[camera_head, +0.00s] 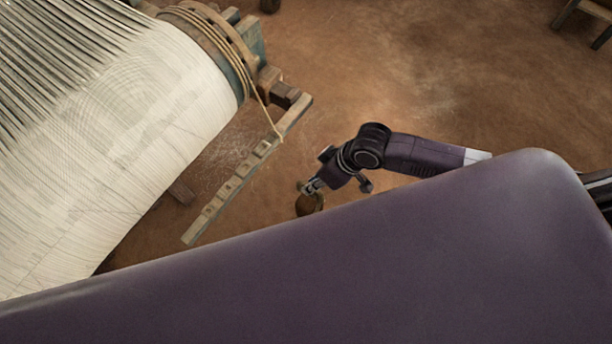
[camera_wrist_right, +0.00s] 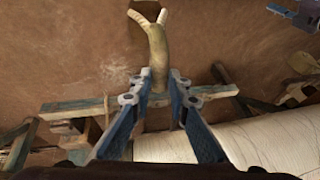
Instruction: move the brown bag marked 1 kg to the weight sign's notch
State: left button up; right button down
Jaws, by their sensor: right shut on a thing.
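A small dark brown bag (camera_head: 309,204) hangs below my right gripper (camera_head: 312,186) in the head view, partly cut off by my own body. No marking on it is readable. In the right wrist view, my right gripper (camera_wrist_right: 158,90) has its two blue fingers on either side of a tan, forked piece (camera_wrist_right: 155,50), which looks like part of the bag. A wooden bar with several notches (camera_head: 243,170) slants down from the loom, left of the gripper and apart from the bag. I cannot make out a weight sign on it.
The loom's large white roll (camera_head: 150,130) fills the left, with a rope (camera_head: 215,35) around its end. Brown earth floor (camera_head: 450,80) lies open to the right. A wooden stool (camera_head: 590,12) stands at the top right corner.

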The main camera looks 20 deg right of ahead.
aim_at(319, 191)
jog(key=shift+s+d+r+p, duration=0.2)
jog(key=shift+s+d+p, duration=0.3)
jog(key=shift+s, duration=0.1)
jog(key=shift+s+d+r+p, duration=0.2)
jog(key=shift+s+d+p, duration=0.3)
jog(key=shift+s, duration=0.1)
jog(key=shift+s+d+r+p, duration=0.1)
jog(key=shift+s+d+p, duration=0.65)
jog(key=shift+s, duration=0.3)
jog(key=shift+s+d+r+p, duration=0.1)
jog(key=shift+s+d+p, duration=0.4)
jog(key=shift+s+d, duration=0.45)
jog(key=shift+a, duration=0.1)
